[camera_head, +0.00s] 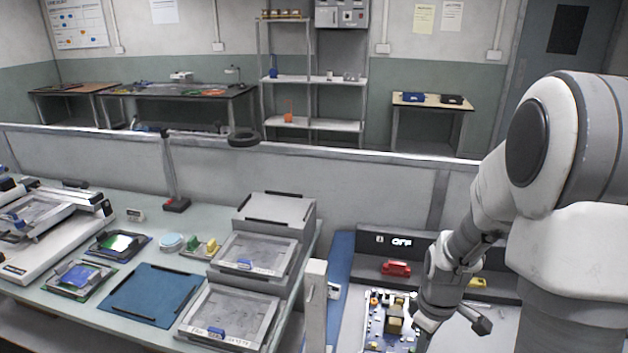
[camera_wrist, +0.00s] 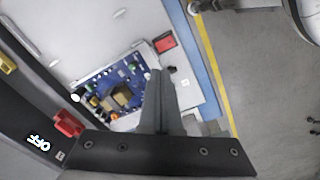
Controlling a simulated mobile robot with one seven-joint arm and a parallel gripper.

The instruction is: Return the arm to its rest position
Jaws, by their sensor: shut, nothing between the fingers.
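My arm (camera_head: 480,215) reaches down at the right in the head view. My gripper (camera_head: 425,325) is at its lower end, partly cut off by the picture's bottom edge. In the wrist view my gripper (camera_wrist: 160,100) shows its two fingers together, shut and empty. It is above the white work surface (camera_wrist: 80,30), beside a blue circuit board (camera_wrist: 118,92) with tan and black parts. The board also shows in the head view (camera_head: 385,328), left of my gripper and partly cut off at the bottom.
A dark ledge (camera_head: 362,248) with an "OFF" display stands behind the board, bearing a red part (camera_head: 396,268) and a yellow part (camera_head: 477,283). A grey-green bench (camera_head: 60,318) with stacked grey trays (camera_head: 275,215) and a blue mat (camera_head: 150,294) is at the left. Open floor (camera_wrist: 265,90) shows beyond a yellow line.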

